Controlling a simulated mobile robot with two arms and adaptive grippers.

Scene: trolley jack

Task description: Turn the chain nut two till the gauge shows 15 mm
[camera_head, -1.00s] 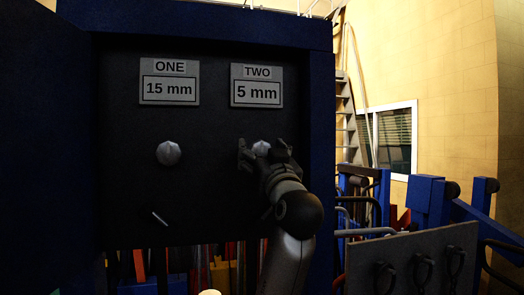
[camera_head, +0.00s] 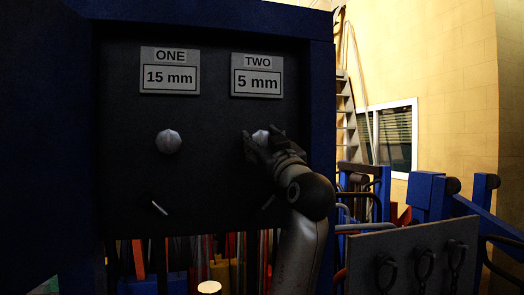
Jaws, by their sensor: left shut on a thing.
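Chain nut two (camera_head: 261,136) is a pale faceted knob on the dark panel, under the TWO gauge (camera_head: 257,81), which reads 5 mm. My left gripper (camera_head: 262,142) is shut on nut two, with a finger at either side of it, and hides its lower part. Chain nut one (camera_head: 168,141) is a similar knob to the left, and nothing touches it. The ONE gauge (camera_head: 169,77) above it reads 15 mm. My right gripper is not in view.
The dark panel (camera_head: 125,195) sits in a blue frame (camera_head: 319,110). A light slanted bar (camera_head: 160,208) shows below nut one. A grey board with hooks (camera_head: 405,250) and blue racks stand at the lower right.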

